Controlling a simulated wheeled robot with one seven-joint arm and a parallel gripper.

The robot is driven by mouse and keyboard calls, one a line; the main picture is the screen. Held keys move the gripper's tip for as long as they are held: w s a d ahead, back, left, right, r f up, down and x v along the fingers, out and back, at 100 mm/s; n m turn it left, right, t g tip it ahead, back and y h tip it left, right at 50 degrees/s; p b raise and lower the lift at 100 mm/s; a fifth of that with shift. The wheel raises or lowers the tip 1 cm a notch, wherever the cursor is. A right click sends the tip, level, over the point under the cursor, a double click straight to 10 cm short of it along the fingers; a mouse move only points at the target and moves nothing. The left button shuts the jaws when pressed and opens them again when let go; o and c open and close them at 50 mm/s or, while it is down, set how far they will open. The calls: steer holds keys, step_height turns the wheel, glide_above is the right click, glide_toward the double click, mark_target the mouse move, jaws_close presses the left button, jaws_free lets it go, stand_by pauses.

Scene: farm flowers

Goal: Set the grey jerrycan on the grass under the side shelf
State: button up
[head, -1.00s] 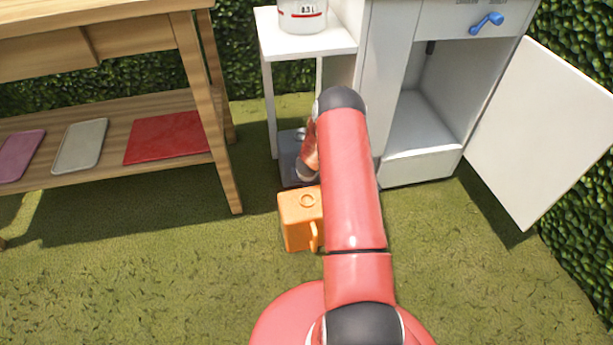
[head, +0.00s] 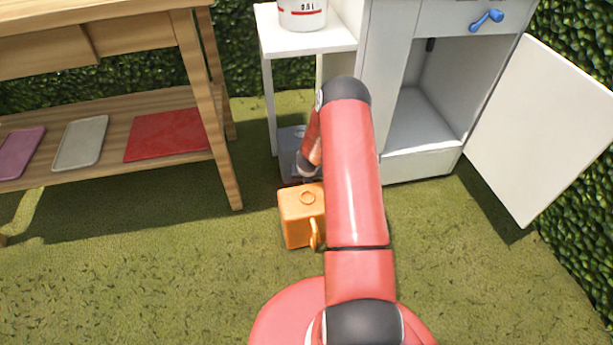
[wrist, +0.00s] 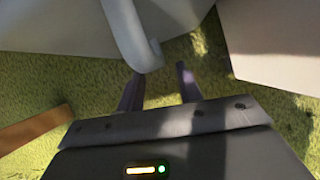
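The grey jerrycan (head: 287,165) stands on the grass under the white side shelf (head: 300,43), mostly hidden behind my arm in the head view. In the wrist view its grey body (wrist: 60,25) fills the upper left, and its curved handle (wrist: 130,35) ends just beyond my fingertips. My gripper (wrist: 160,80) is open, with its fingers apart and grass showing between them. The handle's lower end is close to the fingertips; I cannot tell whether they touch. My gripper is hidden in the head view.
An orange jerrycan (head: 296,220) stands on the grass in front of the shelf, close to my arm. The white cabinet (head: 425,165) has its door (head: 540,130) open at right. A wooden table (head: 195,90) stands at left. Front-left grass is clear.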

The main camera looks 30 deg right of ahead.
steer(key=s+a+r+n+t+y, duration=0.1)
steer(key=s+a+r+n, duration=0.35)
steer(key=r, duration=0.75)
steer(key=s+a+r+n+y+p, duration=0.1)
steer(key=s+a+r+n, duration=0.1)
steer(key=a+r+n, duration=0.65)
steer(key=s+a+r+n+t+y, duration=0.1)
steer(key=s+a+r+n, duration=0.2)
steer(key=r+n, duration=0.9)
steer(key=s+a+r+n, duration=0.1)
steer(key=s+r+n, duration=0.4)
steer(key=s, duration=0.3)
steer(key=s+a+r+n+g, duration=0.1)
steer(key=s+a+r+n, duration=0.1)
steer(key=s+r+n, duration=0.3)
steer(key=s+a+r+n, duration=0.1)
steer(key=s+r+n, duration=0.4)
steer(key=s, duration=0.6)
steer(key=shift+s+a+n+h, duration=0.3)
steer(key=shift+s+n+h, duration=0.05)
steer(key=shift+n+h, duration=0.05)
